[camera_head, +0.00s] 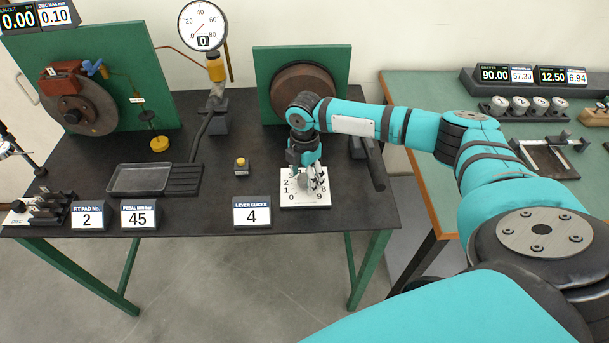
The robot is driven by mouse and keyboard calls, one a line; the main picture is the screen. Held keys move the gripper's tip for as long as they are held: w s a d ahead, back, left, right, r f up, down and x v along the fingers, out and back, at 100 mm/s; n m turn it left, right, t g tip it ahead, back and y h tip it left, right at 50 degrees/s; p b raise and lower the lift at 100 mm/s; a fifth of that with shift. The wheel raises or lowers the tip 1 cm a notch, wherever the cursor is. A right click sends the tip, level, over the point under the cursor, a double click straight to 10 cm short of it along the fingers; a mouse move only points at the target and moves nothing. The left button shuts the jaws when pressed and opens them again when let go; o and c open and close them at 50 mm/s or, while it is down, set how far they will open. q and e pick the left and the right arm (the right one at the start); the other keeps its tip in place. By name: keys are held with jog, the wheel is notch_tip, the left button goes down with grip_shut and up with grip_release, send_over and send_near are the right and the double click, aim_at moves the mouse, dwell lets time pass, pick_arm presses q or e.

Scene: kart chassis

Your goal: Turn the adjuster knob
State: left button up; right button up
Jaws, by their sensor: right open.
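A white dial plate (292,201) with printed numbers, 2, 1 and 0 on the left and 8 and 9 on the right, sits near the front edge of the dark table. My right gripper (311,184) points down over the middle of this plate, with its fingers open. A grey knob-like part seems to be between or just behind the fingers, mostly hidden; I cannot tell whether the fingers touch it. My left gripper is out of view.
A "LEVER CLICKS 4" sign (252,212) stands left of the plate. A small yellow button (241,164) is behind it. A dark lever (374,165) lies to the right. A brown drum on a green board (262,80) stands behind.

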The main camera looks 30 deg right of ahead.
jog(key=c, duration=1.1)
jog(key=shift+r+m+p, duration=0.15)
jog(key=shift+m+p, duration=0.25)
jog(key=shift+p, duration=0.25)
jog(key=shift+c, duration=0.3)
jog(key=m+p, duration=0.5)
jog(key=p, duration=0.1)
jog(key=shift+r+m+p, duration=0.1)
jog(key=shift+m+p, duration=0.2)
jog(key=shift+p, duration=0.05)
jog(key=m+p, duration=0.2)
jog(key=m, duration=0.1)
jog(key=shift+p, duration=0.3)
jog(key=shift+f+m+p, duration=0.2)
jog(key=shift+m+p, duration=0.55)
jog(key=shift+m, duration=0.45)
jog(key=o, duration=1.2)
jog(key=shift+c, duration=0.2)
